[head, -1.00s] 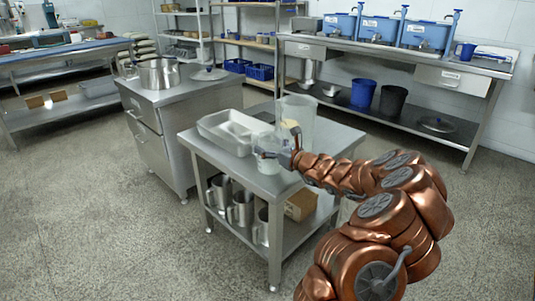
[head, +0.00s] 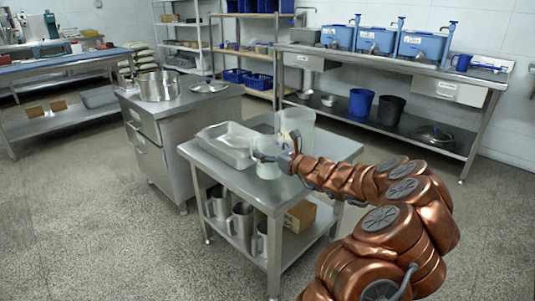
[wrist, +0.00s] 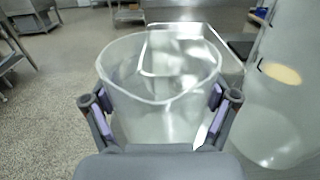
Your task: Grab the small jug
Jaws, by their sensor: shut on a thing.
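The small jug (head: 267,160) is a translucent plastic vessel at the front part of the steel table top (head: 240,180). In the wrist view the jug (wrist: 160,75) fills the middle, its open rim facing up. My gripper (head: 284,155) is shut on it, and in the wrist view the purple-padded fingers (wrist: 158,108) press on its two sides. A taller translucent jug (head: 298,130) stands close behind it and shows at the right of the wrist view (wrist: 288,95). I cannot tell whether the held jug touches the table.
A shallow steel tray (head: 228,145) lies just left of the jug. Several metal jugs (head: 242,218) and a cardboard box (head: 300,215) are on the lower shelf. A steel cabinet with a pot (head: 158,86) stands at the left. Floor is clear at front left.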

